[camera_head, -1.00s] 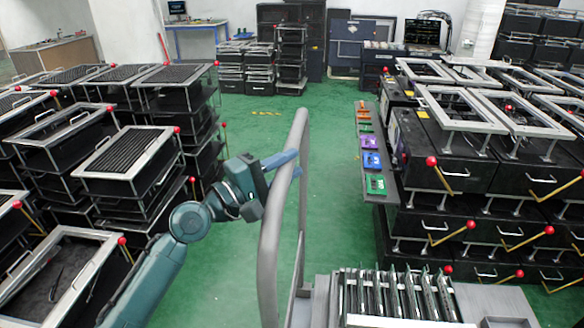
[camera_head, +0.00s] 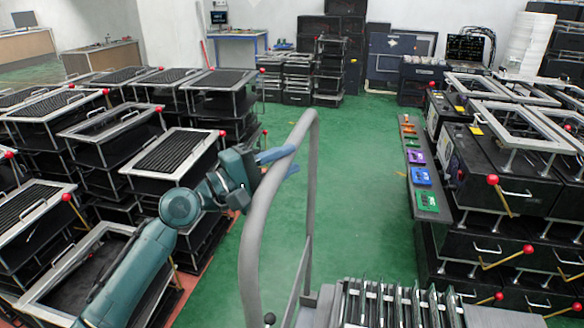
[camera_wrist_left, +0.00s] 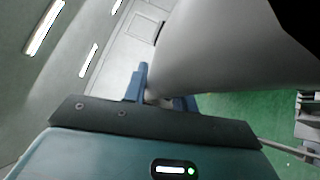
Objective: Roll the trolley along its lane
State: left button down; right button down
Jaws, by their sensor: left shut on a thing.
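The trolley's grey tubular handle (camera_head: 252,235) rises in an arch in the middle of the head view. The trolley's deck, at the bottom right of that view, carries a rack of dark upright plates (camera_head: 400,305). My left gripper (camera_head: 277,162) is shut on the handle near the top of its left upright. In the left wrist view the handle's thick grey tube (camera_wrist_left: 225,50) passes between the blue fingers (camera_wrist_left: 160,92), and part of the far finger is hidden. My right gripper is not in view.
Stacked black lever fixtures (camera_head: 170,160) with red knobs line the left side. More fixtures (camera_head: 500,180) stand on the right, beside a narrow shelf (camera_head: 428,205) of coloured parts. The green floor lane (camera_head: 350,150) between them is clear up to equipment at the back.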

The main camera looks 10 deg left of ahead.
pick_arm(q)
jog(key=shift+a, duration=0.3)
jog(key=c, duration=1.1)
grip_release()
